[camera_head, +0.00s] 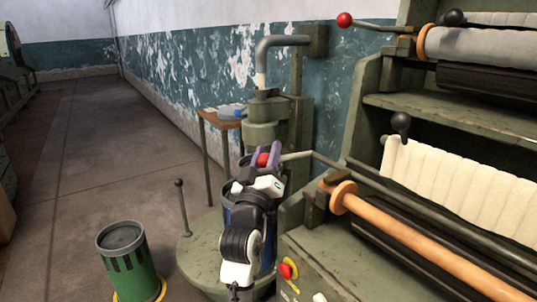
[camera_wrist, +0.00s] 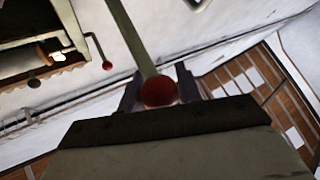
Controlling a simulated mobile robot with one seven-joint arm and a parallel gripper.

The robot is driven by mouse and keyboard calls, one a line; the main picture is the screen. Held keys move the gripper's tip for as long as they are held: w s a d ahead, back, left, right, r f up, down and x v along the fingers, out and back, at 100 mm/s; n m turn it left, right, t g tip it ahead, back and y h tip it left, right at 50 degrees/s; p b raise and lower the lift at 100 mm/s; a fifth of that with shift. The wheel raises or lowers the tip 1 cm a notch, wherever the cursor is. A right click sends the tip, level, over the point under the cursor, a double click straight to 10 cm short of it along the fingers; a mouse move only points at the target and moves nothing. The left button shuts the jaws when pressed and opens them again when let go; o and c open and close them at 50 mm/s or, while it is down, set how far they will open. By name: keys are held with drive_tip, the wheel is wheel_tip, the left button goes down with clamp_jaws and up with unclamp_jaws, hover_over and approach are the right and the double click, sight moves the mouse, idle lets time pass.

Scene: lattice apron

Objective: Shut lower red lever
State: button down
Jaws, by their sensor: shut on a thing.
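The lower red lever (camera_head: 281,157) is a pale green rod ending in a red ball, reaching left from the green machine in the head view. My gripper (camera_head: 261,157) has its purple fingers on either side of the ball and is shut on it. In the wrist view the red ball (camera_wrist: 159,91) sits between the dark fingers (camera_wrist: 159,86), with the rod running up and away from it. The finger pads partly hide the ball in the head view.
An upper lever with a red ball (camera_head: 344,19) is at the machine's top left. A green bin (camera_head: 127,262) stands on the floor at left. A red knob (camera_head: 288,270) is on the machine's lower front.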

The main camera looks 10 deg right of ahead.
drive_tip(key=shift+w+a+f, duration=0.1)
drive_tip(key=shift+a, duration=0.2)
drive_tip(key=c, duration=1)
unclamp_jaws()
drive_tip(key=shift+d, duration=0.1)
drive_tip(key=shift+f, duration=0.15)
